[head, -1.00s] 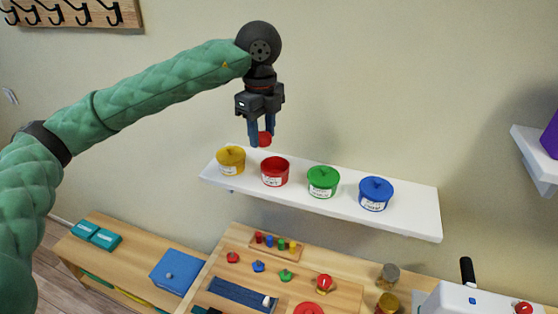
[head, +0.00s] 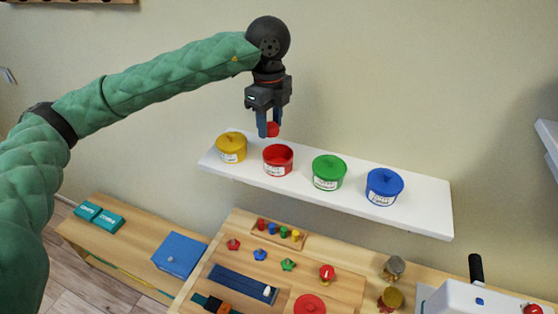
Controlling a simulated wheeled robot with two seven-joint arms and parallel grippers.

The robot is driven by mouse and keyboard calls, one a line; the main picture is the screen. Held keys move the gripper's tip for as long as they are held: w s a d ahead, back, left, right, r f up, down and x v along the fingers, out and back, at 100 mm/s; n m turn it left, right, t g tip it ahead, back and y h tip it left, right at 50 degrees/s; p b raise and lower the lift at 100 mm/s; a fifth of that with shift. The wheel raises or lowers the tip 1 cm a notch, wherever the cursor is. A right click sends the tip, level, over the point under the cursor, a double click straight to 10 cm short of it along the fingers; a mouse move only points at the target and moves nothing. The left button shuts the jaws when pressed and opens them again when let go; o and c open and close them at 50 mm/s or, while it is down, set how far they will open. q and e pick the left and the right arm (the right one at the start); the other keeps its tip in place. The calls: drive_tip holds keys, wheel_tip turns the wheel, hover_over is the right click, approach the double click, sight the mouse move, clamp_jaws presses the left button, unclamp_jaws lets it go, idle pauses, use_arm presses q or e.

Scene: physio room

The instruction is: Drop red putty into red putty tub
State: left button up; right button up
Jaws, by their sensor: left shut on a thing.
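My left gripper (head: 269,130) is shut on the red putty (head: 273,129), a small red lump between its blue fingertips. It holds the lump in the air above the shelf, just above and slightly left of the red putty tub (head: 278,169). The red tub stands upright on the white shelf between the yellow and green tubs. It looks open at the top, with a white label on its front. The putty and the tub are apart. My right gripper is out of view.
Below are a wooden table (head: 350,295) with coloured pegs and knobs, and a blue box (head: 180,254). The air around the gripper is clear.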

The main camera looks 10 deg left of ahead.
use_arm(q)
drive_tip(key=shift+f, duration=0.75)
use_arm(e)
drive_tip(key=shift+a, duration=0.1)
use_arm(q)
drive_tip(key=o, duration=1.1)
drive_tip(key=shift+c, duration=0.2)
drive_tip(key=shift+r, duration=0.1)
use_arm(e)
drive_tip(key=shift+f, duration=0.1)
